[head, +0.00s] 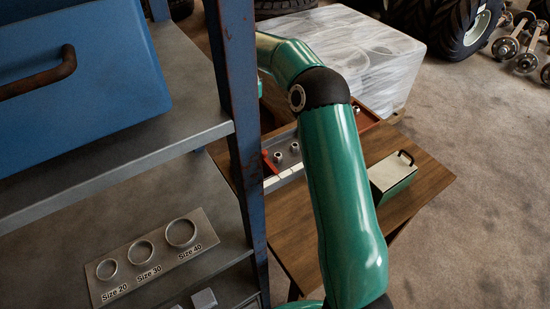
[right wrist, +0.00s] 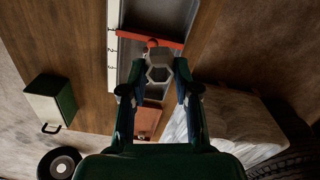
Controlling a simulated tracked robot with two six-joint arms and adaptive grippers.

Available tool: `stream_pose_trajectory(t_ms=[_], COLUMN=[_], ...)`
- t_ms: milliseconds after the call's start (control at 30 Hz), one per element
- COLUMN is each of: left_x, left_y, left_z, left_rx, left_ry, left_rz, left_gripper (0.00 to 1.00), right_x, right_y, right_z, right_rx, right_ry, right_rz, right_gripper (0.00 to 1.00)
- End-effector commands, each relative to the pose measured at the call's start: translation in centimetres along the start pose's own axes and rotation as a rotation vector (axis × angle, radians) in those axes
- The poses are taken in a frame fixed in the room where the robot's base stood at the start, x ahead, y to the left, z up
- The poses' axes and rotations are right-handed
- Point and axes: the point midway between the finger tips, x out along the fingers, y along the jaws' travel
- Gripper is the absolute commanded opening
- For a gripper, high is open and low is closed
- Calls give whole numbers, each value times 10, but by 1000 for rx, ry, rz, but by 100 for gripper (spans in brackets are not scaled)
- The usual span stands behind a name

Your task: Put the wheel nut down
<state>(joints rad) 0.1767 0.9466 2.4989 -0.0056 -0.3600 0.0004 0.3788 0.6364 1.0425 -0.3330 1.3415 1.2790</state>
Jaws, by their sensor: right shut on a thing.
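The wheel nut (right wrist: 159,58) is a grey hexagonal ring in the right wrist view. My right gripper (right wrist: 159,72) is shut on it, with a finger on each side. The nut is over a long grey tray (right wrist: 170,18) with a white strip numbered 1, 2, 3 along its edge. I cannot tell whether the nut touches the tray. In the head view the tray (head: 283,178) shows partly, with small grey nuts (head: 294,147) in it. The blue post and my arm hide my right gripper there. My left gripper is not in view.
A red bar (right wrist: 150,38) crosses the tray. A green box with a white lid (head: 393,172) stands on the wooden table (head: 425,190). A blue shelf post (head: 238,120) rises at left. A plate with rings (head: 155,262) lies on the shelf. A wrapped pallet (head: 370,50) stands behind.

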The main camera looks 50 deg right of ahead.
Motion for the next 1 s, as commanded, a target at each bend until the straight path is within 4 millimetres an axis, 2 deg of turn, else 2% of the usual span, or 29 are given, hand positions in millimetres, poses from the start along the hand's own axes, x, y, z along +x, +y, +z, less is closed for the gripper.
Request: stream_pose_trajectory(t_ms=[133,267,633,700,1000], left_x=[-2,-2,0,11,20], left_y=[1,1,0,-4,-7], left_z=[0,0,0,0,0], left_rx=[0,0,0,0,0], left_ry=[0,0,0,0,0], left_rz=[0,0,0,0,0], left_gripper=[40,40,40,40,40], right_x=[7,27,120,136,156], right_y=[2,4,5,4,4], right_z=[-1,-2,-2,-3,-3], right_rx=[13,14,16,16,16], right_ry=[0,-1,-2,-1,0], right_rz=[2,5,4,1,1], right_gripper=[0,0,0,0,0])
